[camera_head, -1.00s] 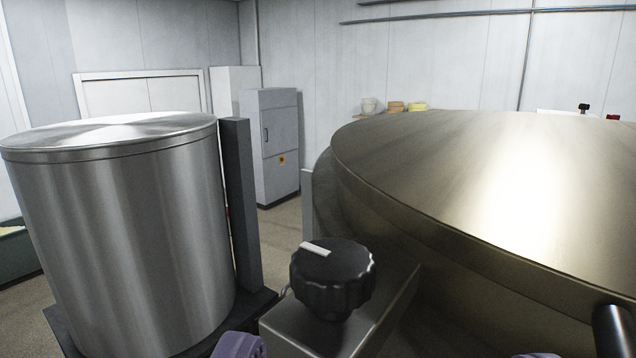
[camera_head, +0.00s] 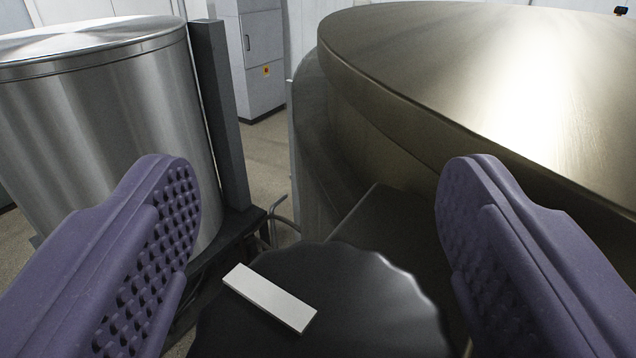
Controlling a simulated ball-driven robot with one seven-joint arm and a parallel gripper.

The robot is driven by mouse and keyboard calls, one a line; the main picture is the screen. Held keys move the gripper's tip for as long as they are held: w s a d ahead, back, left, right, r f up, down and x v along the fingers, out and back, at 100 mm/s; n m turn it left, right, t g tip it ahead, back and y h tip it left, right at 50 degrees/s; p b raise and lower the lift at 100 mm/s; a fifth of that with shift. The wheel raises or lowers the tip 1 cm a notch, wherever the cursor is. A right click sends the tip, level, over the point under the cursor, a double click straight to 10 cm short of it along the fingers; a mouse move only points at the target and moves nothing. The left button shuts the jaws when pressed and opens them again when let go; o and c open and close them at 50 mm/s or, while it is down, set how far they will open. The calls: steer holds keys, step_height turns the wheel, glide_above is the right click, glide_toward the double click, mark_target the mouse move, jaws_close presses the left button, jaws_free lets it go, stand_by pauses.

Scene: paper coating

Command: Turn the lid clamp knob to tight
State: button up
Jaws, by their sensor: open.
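The lid clamp knob (camera_head: 350,300) is black with a scalloped edge and fills the bottom middle of the view, its lower part cut off by the frame. A white pointer mark (camera_head: 270,298) on its top runs from the upper left edge toward the middle. My gripper (camera_head: 318,215) is open, with one purple ridged finger left of the knob and one right of it. I see no clear contact between the fingers and the knob. The knob stands on a metal bracket (camera_head: 385,225) beside the large vessel with a brassy lid (camera_head: 450,60).
A steel drum (camera_head: 100,110) stands at the left next to a dark upright post (camera_head: 218,105). A grey cabinet (camera_head: 255,60) stands at the back. A strip of open floor (camera_head: 262,160) shows between the post and the vessel.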

steer(key=c, duration=1)
steer(key=shift+o, duration=0.2)
steer(key=shift+f, duration=0.1)
